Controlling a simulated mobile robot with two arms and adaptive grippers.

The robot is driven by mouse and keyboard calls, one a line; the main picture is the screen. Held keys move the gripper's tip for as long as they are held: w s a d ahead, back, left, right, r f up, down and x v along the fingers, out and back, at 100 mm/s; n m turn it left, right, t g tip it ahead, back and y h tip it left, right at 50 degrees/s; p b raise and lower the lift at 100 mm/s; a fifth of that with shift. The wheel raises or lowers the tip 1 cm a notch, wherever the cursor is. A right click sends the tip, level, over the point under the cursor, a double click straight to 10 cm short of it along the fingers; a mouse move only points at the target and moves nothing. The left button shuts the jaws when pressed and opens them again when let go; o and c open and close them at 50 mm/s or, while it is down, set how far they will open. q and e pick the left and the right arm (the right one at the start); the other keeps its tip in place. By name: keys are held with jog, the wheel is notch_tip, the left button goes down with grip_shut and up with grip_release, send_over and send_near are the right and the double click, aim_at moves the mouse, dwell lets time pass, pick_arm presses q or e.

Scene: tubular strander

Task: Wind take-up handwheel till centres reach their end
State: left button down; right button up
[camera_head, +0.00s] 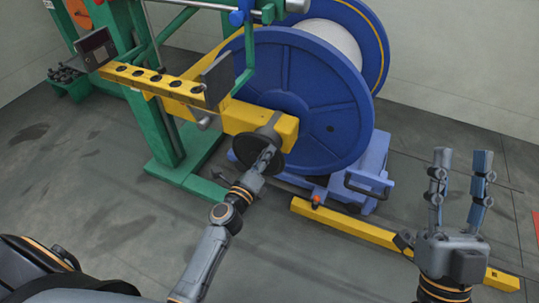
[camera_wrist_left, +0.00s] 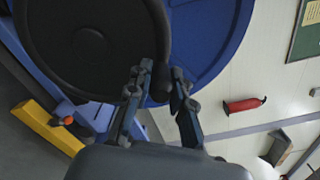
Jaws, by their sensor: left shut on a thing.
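The take-up handwheel (camera_head: 246,150) is a dark round wheel at the end of the yellow beam, in front of the blue reel (camera_head: 300,95). In the left wrist view the handwheel (camera_wrist_left: 90,40) fills the upper left, and its handle (camera_wrist_left: 158,85) sits between my fingers. My left gripper (camera_head: 266,158) is at the wheel's right side; in the wrist view my left gripper (camera_wrist_left: 160,95) is shut on the handle. My right gripper (camera_head: 460,175) is raised at the right, open and empty, fingers pointing up. The centres are not clearly visible.
A yellow floor rail (camera_head: 345,226) runs below the reel toward my right arm. A blue carriage with a black handle (camera_head: 368,185) stands beside it. Green frame posts (camera_head: 150,120) rise at left. A red extinguisher (camera_wrist_left: 244,105) shows in the left wrist view.

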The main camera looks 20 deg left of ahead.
aim_at(256, 138)
pick_arm(q)
jog(key=shift+w+a+r+n+p, duration=0.1)
jog(key=shift+a+r+n+p, duration=0.65)
jog(key=shift+n+p, duration=0.3)
jog(key=shift+a+r+n+p, duration=0.1)
jog(key=shift+a+n+p, duration=0.35)
jog(key=shift+n+p, duration=0.2)
pick_arm(e)
jog(key=w+f+g+h, duration=0.3)
jog(key=w+f+g, duration=0.2)
jog(key=f+g, duration=0.6)
pick_arm(q)
jog(key=shift+a+r+n+p, duration=0.15)
jog(key=shift+a+n+p, duration=0.5)
jog(key=shift+n+p, duration=0.2)
jog(key=shift+w+a+n+p, duration=0.1)
jog(key=shift+a+n+p, duration=0.5)
jog(key=shift+n, duration=0.25)
pick_arm(e)
jog(key=s+d+f+g+h, duration=0.1)
jog(key=s+d+f+g, duration=0.1)
jog(key=f, duration=0.5)
jog(key=s+d+f+g+h, duration=0.2)
jog(key=s+f+g, duration=0.3)
jog(key=s+f, duration=0.2)
jog(key=shift+d+f+m, duration=0.4)
jog(key=shift+f, duration=0.15)
